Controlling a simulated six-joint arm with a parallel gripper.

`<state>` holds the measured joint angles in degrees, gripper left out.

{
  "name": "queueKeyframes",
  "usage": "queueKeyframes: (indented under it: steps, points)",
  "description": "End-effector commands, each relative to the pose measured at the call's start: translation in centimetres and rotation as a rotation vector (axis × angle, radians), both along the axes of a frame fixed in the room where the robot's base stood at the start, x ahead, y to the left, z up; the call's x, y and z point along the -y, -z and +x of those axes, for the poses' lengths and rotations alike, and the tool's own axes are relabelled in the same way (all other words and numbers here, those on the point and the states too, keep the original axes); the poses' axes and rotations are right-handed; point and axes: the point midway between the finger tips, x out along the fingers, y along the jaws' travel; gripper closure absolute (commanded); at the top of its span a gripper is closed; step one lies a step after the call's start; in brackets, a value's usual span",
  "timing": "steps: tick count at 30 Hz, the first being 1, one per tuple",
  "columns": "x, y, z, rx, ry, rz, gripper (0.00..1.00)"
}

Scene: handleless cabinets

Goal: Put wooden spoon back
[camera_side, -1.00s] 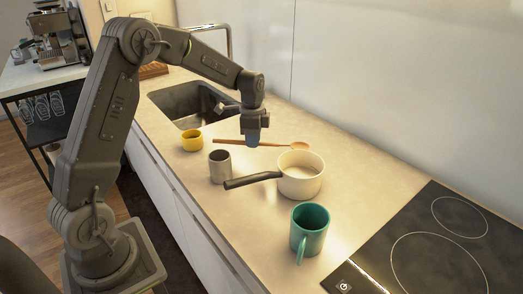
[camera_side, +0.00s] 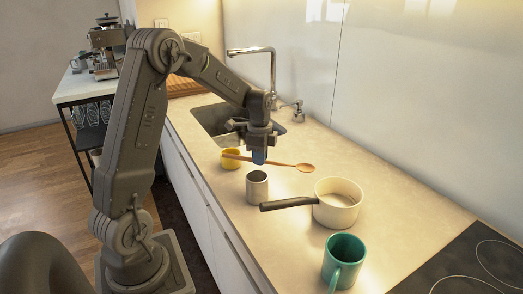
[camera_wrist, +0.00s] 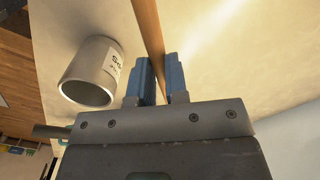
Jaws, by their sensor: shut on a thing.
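A white saucepan (camera_side: 338,207) with a dark handle stands to the right of the grey cup. A teal mug (camera_side: 343,260) is nearer the front, beside the black hob (camera_side: 465,265). The sink (camera_side: 212,118) and tap (camera_side: 272,70) lie behind. Open counter lies right of the spoon.

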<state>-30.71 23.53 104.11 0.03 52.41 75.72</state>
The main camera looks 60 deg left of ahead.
Motion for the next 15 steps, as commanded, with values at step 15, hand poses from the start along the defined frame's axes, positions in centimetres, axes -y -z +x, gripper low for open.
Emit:
queueKeyframes:
  steps: [15]
  points:
    - [0.0,4.6,0.0,0.000,0.000,0.000,1.00]
